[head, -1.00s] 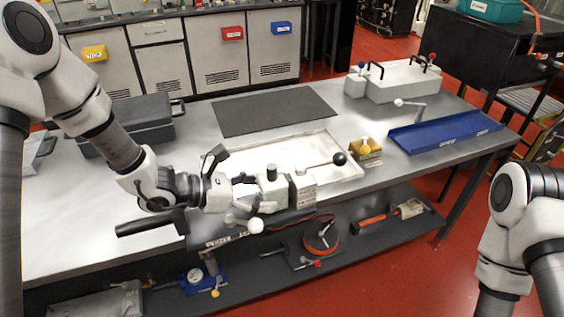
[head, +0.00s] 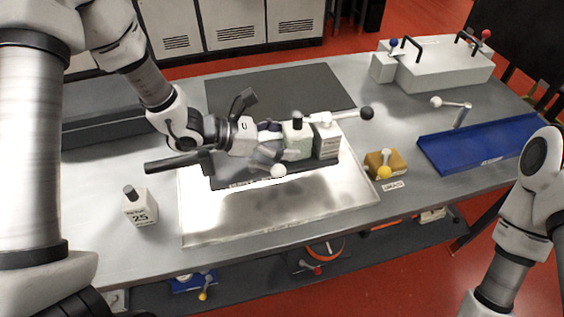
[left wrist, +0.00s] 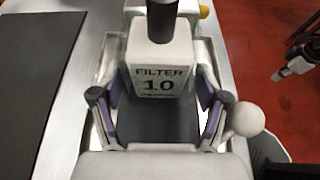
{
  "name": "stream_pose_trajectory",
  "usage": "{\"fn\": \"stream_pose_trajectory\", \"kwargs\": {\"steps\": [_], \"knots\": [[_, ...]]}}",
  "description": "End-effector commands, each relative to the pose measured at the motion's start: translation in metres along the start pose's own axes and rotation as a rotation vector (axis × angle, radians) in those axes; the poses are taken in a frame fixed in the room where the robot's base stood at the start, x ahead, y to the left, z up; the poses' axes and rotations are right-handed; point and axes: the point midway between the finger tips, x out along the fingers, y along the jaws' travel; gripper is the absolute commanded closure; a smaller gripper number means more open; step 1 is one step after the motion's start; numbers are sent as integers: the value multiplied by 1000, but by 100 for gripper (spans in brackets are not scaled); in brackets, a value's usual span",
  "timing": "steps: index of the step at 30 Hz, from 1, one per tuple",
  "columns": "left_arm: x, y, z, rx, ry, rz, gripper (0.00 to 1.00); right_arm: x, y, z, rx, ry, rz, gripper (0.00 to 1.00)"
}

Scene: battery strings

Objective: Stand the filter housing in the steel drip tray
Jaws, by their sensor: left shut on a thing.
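The filter housing (left wrist: 159,78) is a pale block lettered "FILTER 10" with a dark cap on top; it also shows in the head view (head: 297,146). My left gripper (head: 283,152) is shut on it, with a finger at each side in the left wrist view (left wrist: 158,108). The steel drip tray (head: 220,228) is shallow and bright, on the bench below. The housing is over its rear part; a shadow falls on the tray floor. Whether its underside touches the tray is hidden.
A small pale box marked 25 (head: 141,209) stands left of the tray. A yellow block (head: 385,165) is close to its right corner, with a blue tray (head: 480,147) beyond. A dark mat (head: 280,90) lies behind. A dark plate and ball-ended levers surround the gripper.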

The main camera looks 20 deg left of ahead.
Motion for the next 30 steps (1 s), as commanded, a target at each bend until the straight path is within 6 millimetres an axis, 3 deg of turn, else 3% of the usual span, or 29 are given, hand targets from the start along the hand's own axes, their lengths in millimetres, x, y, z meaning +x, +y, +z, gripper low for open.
{"fn": "stream_pose_trajectory", "kwargs": {"steps": [13,25,26,27,28,30], "knots": [[26,0,-61,0,-1,0,95,-4,0,0,0,0,0,100],[29,1,-69,2,-4,1,95,0,0,0,0,1,0,100],[29,0,-70,0,-1,0,22,0,0,0,0,1,0,100],[29,0,-69,0,-1,0,8,-1,0,0,0,0,0,100],[29,0,-69,0,0,0,0,-1,0,0,0,0,0,100],[29,0,-69,0,0,0,0,-1,0,0,0,1,0,100]]}}
